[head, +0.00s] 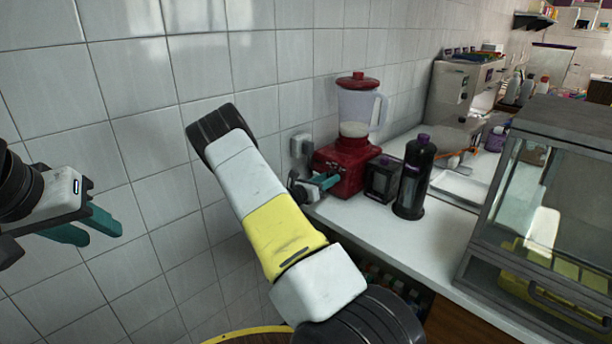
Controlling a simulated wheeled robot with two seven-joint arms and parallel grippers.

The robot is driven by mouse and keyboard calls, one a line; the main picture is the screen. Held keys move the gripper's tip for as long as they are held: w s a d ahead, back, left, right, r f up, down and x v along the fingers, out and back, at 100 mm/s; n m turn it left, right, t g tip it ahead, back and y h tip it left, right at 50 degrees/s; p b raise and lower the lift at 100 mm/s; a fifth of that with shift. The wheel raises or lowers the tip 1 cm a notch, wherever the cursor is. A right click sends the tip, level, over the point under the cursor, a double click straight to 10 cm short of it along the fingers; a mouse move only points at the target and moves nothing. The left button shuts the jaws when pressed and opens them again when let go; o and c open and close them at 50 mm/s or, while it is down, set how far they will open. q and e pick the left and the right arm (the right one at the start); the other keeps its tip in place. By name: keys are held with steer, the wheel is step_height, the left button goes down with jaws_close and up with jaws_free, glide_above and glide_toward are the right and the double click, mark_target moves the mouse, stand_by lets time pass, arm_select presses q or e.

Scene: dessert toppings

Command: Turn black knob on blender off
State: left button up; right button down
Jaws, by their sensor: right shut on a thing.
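The blender stands on the white counter against the tiled wall, with a red base (345,168), a clear jar (357,108) and a red lid. Pale contents sit low in the jar. My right gripper (332,181) is at the left front of the red base, its teal fingers shut at the base's face. The black knob is hidden by the fingers, so the knob's setting cannot be seen. My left gripper (98,228) is at the far left, away from the counter, with its teal fingers apart and empty.
A small black box (382,178) and a black bottle with a purple cap (414,180) stand close right of the blender. A glass display case (545,210) fills the right. A wall socket (300,146) is behind my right gripper.

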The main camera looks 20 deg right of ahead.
steer(key=shift+n, duration=1.9)
steer(key=c, duration=0.9)
jaws_free()
steer(key=v, duration=0.8)
